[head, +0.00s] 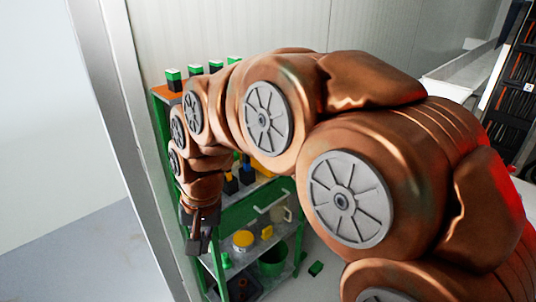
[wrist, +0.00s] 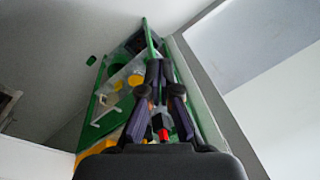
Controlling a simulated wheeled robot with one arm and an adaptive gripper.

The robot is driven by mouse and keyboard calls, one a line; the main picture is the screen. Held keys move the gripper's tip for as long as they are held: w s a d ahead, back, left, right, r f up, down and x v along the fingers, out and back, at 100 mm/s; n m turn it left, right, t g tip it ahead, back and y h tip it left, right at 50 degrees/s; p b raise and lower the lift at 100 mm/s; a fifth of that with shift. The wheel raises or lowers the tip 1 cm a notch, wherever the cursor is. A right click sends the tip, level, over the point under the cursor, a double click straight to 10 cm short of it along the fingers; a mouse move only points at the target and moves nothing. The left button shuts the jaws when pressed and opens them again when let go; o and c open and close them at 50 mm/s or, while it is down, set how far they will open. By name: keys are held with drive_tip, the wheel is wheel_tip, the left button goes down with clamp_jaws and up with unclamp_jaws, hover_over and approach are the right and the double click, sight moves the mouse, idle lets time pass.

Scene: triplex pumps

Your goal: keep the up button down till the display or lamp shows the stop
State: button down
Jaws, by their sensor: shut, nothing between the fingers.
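My gripper (head: 199,238) hangs at the end of my copper-coloured arm in the head view, at the left front edge of a green rack. In the wrist view my gripper (wrist: 160,68) has its two dark fingers together, with nothing seen held at the tips. A small red piece (wrist: 163,134) shows between the finger bases; I cannot tell what it is. I cannot make out an up button, a display or a lamp in either view. My arm hides much of the middle and right of the head view.
The green rack (head: 218,213) carries dark green-topped items (head: 174,79) on top and a yellow round container (head: 243,240) lower down. A green bin (head: 272,262) is low on it. A green block (head: 316,268) lies on the floor. A pale upright post (head: 123,115) stands left of the rack.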

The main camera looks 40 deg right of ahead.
drive_tip(key=w+d+r+m+t+b, duration=0.2)
drive_tip(key=w+d+r+m+t, duration=0.15)
drive_tip(key=w+d+m, duration=1.05)
drive_tip(key=w+d+m+t+h, duration=0.1)
drive_tip(key=w+d+m, duration=0.1)
drive_tip(key=d, duration=0.7)
drive_tip(key=w+d+r+m+t+h+b, duration=0.1)
drive_tip(key=w+d+m, duration=0.2)
drive_tip(key=d, duration=0.6)
drive_tip(key=w+d+r+m+t+h+b, duration=0.1)
drive_tip(key=w+d+m+t+h, duration=0.1)
drive_tip(key=d, duration=0.7)
drive_tip(key=w+m, duration=0.1)
drive_tip(key=m, duration=0.1)
drive_tip(key=shift+d+m, duration=0.15)
drive_tip(key=shift+m, duration=0.15)
drive_tip(key=shift+w+f, duration=0.1)
drive_tip(key=shift+f, duration=0.1)
wheel_tip(320, 180, down, 7)
drive_tip(key=b, duration=0.3)
drive_tip(key=shift+f+b, duration=0.15)
drive_tip(key=shift+b, duration=0.2)
drive_tip(key=shift+f, duration=0.6)
